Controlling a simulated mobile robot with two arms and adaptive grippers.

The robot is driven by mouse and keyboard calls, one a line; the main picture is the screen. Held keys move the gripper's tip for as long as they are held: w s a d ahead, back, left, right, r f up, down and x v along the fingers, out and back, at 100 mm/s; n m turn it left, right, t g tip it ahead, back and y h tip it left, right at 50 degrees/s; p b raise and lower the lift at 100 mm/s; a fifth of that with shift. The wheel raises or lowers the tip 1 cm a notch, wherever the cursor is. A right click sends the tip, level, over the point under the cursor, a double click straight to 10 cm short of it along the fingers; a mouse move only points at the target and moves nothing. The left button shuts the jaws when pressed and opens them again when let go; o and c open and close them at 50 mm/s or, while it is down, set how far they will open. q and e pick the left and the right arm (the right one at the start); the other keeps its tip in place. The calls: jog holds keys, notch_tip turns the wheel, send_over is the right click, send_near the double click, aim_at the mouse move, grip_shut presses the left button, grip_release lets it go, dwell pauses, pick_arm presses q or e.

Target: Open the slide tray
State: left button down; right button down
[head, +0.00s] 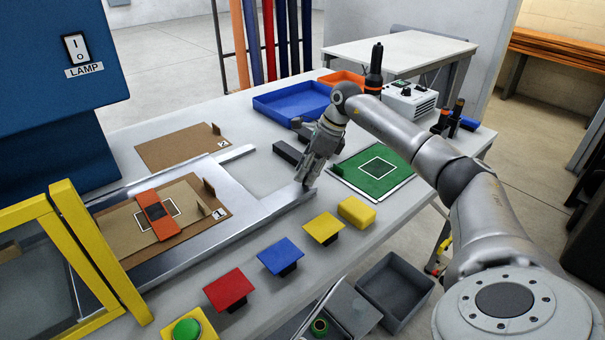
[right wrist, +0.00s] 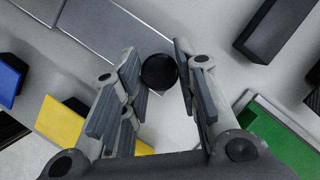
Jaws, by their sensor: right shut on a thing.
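The slide tray (head: 268,207) is a flat silver metal plate with two arms, lying on the grey table and reaching out from under the blue machine. Its front arm ends below my right gripper (head: 306,184). In the right wrist view, a round black knob (right wrist: 158,72) sits between the fingers of my right gripper (right wrist: 160,78), close to the end of the silver plate (right wrist: 110,28). The gripper is shut on this knob. My left gripper is not in view.
An orange piece (head: 157,214) lies on a brown board (head: 187,196) on the tray. Yellow (head: 324,229), blue (head: 281,256) and red (head: 229,290) plates line the front edge. A green mat (head: 373,172) and dark block (head: 287,152) are near the gripper. A yellow frame (head: 95,245) stands left.

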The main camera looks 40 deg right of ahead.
jog(key=c, duration=1.1)
grip_release()
jog(key=v, duration=1.2)
